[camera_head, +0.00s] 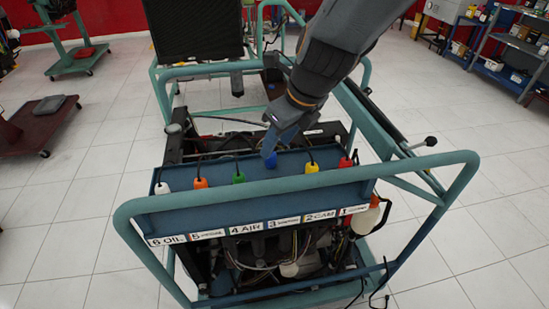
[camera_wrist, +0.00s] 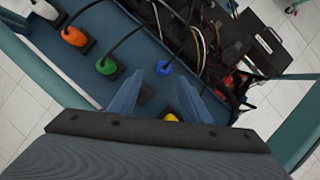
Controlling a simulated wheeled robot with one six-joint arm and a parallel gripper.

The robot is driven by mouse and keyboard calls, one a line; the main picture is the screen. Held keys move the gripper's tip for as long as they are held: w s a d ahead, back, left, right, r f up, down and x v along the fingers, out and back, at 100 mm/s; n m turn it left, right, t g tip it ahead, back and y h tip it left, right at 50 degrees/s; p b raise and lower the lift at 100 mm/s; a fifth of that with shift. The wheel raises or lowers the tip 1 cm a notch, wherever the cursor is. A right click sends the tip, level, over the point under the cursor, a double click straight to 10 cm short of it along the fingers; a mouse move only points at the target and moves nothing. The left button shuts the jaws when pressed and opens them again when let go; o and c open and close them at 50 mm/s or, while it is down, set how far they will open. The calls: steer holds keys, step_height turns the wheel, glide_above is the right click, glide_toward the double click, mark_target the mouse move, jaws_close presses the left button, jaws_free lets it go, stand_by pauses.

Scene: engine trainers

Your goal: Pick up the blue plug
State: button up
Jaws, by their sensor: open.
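The blue plug (camera_head: 271,161) stands in the row of coloured plugs on the blue panel of the engine trainer, above the label 3. In the wrist view the blue plug (camera_wrist: 164,68) shows just past the fingertips, with a black cable running from it. My gripper (camera_head: 269,150) comes down from above and partly covers the plug's top in the head view. In the wrist view my gripper (camera_wrist: 160,80) is open, its two blue-grey fingers spread to either side of the plug's line. I cannot tell whether a finger touches the plug.
Beside it stand a green plug (camera_head: 238,178), a yellow plug (camera_head: 312,167), an orange plug (camera_head: 200,183), a white plug (camera_head: 162,188) and a red plug (camera_head: 345,162). Black cables rise behind them. A teal tube frame (camera_head: 300,203) surrounds the trainer.

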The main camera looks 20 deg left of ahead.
mark_target(273, 155)
steer(key=x, duration=0.3)
steer(key=shift+w+d+f, duration=0.15)
steer(key=shift+w+d, duration=0.05)
steer(key=shift+w, duration=0.1)
steer(key=x, duration=0.4)
steer(key=shift+w+f+b, duration=0.1)
steer(key=shift+b, duration=0.3)
jaws_close()
